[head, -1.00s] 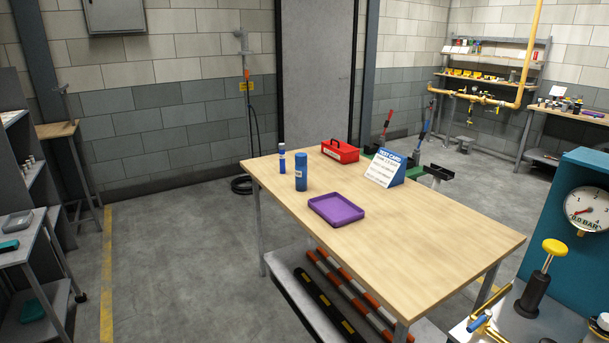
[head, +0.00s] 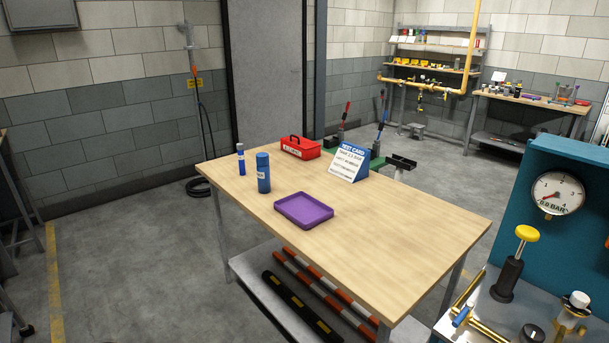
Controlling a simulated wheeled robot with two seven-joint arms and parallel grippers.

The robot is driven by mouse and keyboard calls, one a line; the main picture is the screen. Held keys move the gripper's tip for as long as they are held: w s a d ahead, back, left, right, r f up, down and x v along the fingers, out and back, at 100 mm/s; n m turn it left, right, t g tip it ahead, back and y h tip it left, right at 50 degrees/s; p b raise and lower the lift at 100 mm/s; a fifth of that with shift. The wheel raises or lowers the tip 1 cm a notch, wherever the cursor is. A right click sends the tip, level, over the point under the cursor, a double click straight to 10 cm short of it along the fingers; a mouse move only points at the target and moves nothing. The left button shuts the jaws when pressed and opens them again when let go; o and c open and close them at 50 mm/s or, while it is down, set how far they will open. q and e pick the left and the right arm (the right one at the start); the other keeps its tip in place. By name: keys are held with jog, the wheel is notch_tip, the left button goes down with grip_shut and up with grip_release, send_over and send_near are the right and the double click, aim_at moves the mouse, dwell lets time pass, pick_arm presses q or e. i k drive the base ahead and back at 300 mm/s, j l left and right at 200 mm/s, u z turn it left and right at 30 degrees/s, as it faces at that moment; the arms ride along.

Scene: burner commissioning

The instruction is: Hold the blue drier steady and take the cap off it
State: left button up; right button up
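A blue cylinder with a small pale label, which looks like the blue drier (head: 263,174), stands upright on the wooden table (head: 400,240), near its left end. A slimmer blue cylinder (head: 241,160) with a white band stands upright just behind and left of it. I cannot make out the line between cap and body on the larger cylinder. Neither of my grippers is in the head view, and nothing touches either cylinder.
A purple tray (head: 282,206) lies right of the cylinders, with a red toolbox (head: 300,147) and a blue test card stand (head: 349,162) behind. A teal panel with a gauge (head: 557,193) stands at right. The table's front right is bare.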

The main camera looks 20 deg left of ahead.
aim_at(263, 173)
jog(key=i+j+z, duration=0.2)
jog(key=j, duration=0.2)
jog(key=i+j+z, duration=0.2)
jog(key=j, duration=0.2)
jog(key=j+z, duration=0.2)
jog(key=j, duration=0.25)
jog(key=j+z, duration=0.25)
jog(key=j, duration=0.2)
jog(key=i, duration=0.05)
